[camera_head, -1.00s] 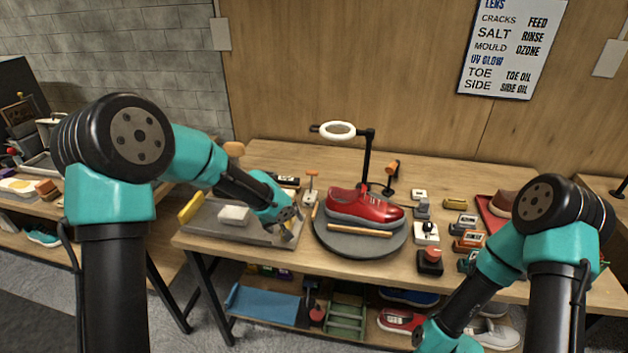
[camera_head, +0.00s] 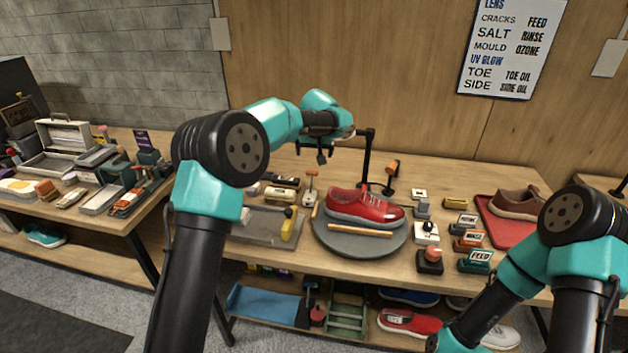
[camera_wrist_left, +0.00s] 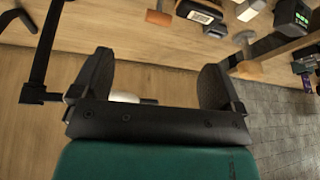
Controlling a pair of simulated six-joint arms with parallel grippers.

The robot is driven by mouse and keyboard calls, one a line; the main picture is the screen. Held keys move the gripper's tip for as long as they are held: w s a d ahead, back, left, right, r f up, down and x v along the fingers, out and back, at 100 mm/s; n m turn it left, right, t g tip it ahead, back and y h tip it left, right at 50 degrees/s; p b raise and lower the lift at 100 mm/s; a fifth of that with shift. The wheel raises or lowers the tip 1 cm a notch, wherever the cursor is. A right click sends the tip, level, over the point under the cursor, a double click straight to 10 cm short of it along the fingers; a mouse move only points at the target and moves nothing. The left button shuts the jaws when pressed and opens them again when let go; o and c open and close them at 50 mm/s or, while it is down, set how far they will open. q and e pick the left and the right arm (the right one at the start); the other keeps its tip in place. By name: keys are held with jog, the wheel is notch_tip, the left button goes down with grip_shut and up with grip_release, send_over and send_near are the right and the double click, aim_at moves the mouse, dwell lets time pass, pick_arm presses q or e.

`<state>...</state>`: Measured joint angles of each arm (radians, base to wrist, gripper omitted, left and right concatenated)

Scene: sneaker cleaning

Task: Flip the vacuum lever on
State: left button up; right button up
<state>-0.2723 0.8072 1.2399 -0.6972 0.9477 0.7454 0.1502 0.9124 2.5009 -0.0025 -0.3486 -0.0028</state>
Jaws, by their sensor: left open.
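I cannot tell for sure which part is the vacuum lever. A small upright lever with an orange crosspiece (camera_head: 311,174) stands behind the turntable's left side. A white box with a black toggle (camera_head: 427,230) stands right of the turntable. My left gripper (camera_head: 311,152) hangs over the back of the table near the ring lamp, apart from the orange-topped lever. In the left wrist view its fingers (camera_wrist_left: 156,80) are wide apart with bare wood between them.
A red sneaker (camera_head: 365,207) sits on the round turntable (camera_head: 360,246) with a wooden stick in front. The black lamp stand (camera_head: 366,155) rises close to my left gripper. A grey tray (camera_head: 262,232) lies left; small boxes crowd the right.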

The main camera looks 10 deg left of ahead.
aim_at(312, 178)
pick_arm(q)
jog(key=x, duration=1.7)
jog(key=shift+f, duration=0.3)
jog(key=shift+c, duration=0.2)
jog(key=c, duration=1.2)
jog(key=shift+r, duration=0.1)
